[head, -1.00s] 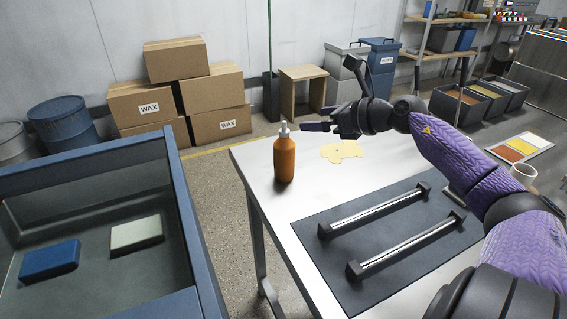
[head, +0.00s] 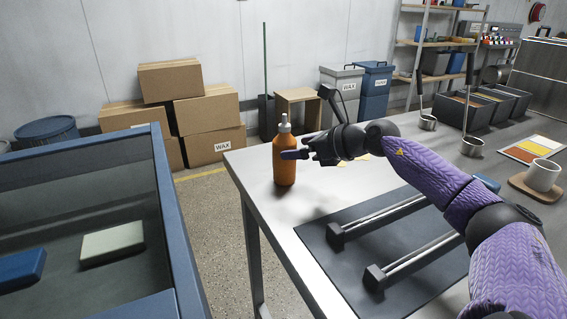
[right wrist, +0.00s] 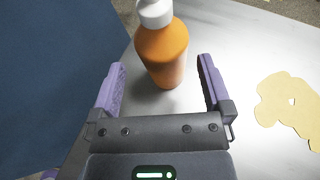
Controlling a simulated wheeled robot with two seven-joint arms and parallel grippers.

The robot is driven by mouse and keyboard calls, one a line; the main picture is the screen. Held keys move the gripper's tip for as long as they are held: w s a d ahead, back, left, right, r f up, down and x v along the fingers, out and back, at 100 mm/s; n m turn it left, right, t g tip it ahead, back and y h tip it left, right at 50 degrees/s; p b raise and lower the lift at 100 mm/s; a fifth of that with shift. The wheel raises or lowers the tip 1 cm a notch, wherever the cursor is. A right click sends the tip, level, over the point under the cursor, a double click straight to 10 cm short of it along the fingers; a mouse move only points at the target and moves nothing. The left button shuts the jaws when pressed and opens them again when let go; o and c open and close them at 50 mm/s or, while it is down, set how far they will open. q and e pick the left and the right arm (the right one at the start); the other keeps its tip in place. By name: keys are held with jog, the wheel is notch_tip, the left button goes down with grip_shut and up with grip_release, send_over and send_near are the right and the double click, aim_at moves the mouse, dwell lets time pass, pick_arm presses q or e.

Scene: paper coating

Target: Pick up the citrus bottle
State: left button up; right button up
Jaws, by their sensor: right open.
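The citrus bottle (head: 284,160) is orange with a white nozzle top. It stands upright near the far left corner of the metal table (head: 262,204). My left gripper is not in view.
A dark mat (head: 325,262) with two metal bars lies on the table. A yellowish flat piece (right wrist: 285,104) lies right of the gripper. A blue-rimmed tank (head: 168,200) stands at left, with a floor gap before the table. A white mug (head: 543,175) is far right.

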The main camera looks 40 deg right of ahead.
jog(key=b+x, duration=0.1)
jog(key=x, duration=0.1)
jog(key=b+x, duration=0.1)
jog(key=x, duration=0.1)
jog(key=shift+d+f, duration=0.2)
jog(key=shift+f, duration=0.1)
jog(key=shift+w+a+f, duration=0.15)
jog(key=shift+w, duration=0.3)
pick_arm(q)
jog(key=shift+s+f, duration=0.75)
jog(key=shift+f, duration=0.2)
pick_arm(e)
jog(key=shift+c, duration=0.3)
